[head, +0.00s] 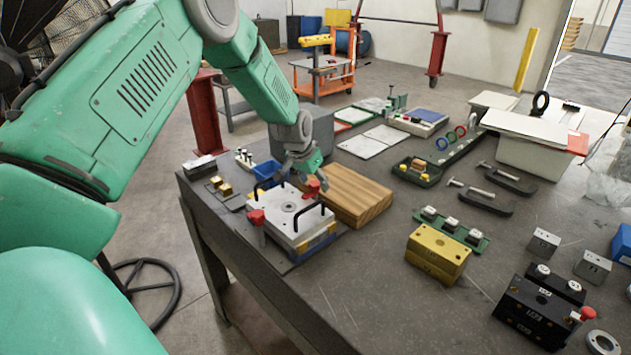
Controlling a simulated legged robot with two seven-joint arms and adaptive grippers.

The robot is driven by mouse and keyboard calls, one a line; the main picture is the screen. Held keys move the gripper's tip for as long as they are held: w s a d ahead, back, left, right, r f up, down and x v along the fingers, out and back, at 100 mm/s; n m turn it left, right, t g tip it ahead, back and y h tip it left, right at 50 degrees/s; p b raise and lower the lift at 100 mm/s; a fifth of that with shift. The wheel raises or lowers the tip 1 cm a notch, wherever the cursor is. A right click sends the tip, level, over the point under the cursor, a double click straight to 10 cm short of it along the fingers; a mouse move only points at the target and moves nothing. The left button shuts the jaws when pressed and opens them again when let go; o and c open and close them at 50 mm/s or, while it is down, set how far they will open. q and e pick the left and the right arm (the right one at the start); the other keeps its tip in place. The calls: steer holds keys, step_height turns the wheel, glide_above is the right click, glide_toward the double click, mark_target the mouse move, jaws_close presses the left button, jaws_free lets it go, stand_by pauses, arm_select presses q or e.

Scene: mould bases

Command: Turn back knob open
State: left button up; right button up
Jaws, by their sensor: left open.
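A mould base (290,222) with a pale top plate and two black handles sits on the near left part of the table. Its red back knob (313,189) is at the far side of the plate, close to the wooden block. A red front knob (257,217) sticks out at its near left side. My left gripper (298,180) reaches down over the far edge of the plate, its fingers open, just left of the back knob. I cannot tell whether a finger touches the knob. My right gripper is out of view.
A wooden block (350,196) stands right behind the mould base, and a blue bin (267,170) is on its left. A yellow block (437,252), a black mould block (536,312) and black clamps (480,197) lie to the right. Bare table (375,285) lies in front.

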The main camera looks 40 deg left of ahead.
arm_select(q)
steer(key=shift+a+f, duration=0.3)
steer(key=shift+a, duration=0.25)
steer(key=c, duration=0.7)
steer(key=shift+d+r, duration=0.1)
steer(key=shift+d, duration=0.15)
steer(key=c, duration=0.5)
steer(key=shift+o, duration=0.4)
steer(key=shift+w+d+r, duration=0.2)
steer(key=shift+w+d, duration=0.05)
steer(key=shift+d, duration=0.25)
steer(key=shift+s+a, duration=0.1)
steer(key=shift+a, duration=0.35)
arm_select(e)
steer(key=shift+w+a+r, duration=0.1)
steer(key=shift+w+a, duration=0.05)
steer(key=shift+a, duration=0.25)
arm_select(q)
steer(key=shift+d, duration=0.1)
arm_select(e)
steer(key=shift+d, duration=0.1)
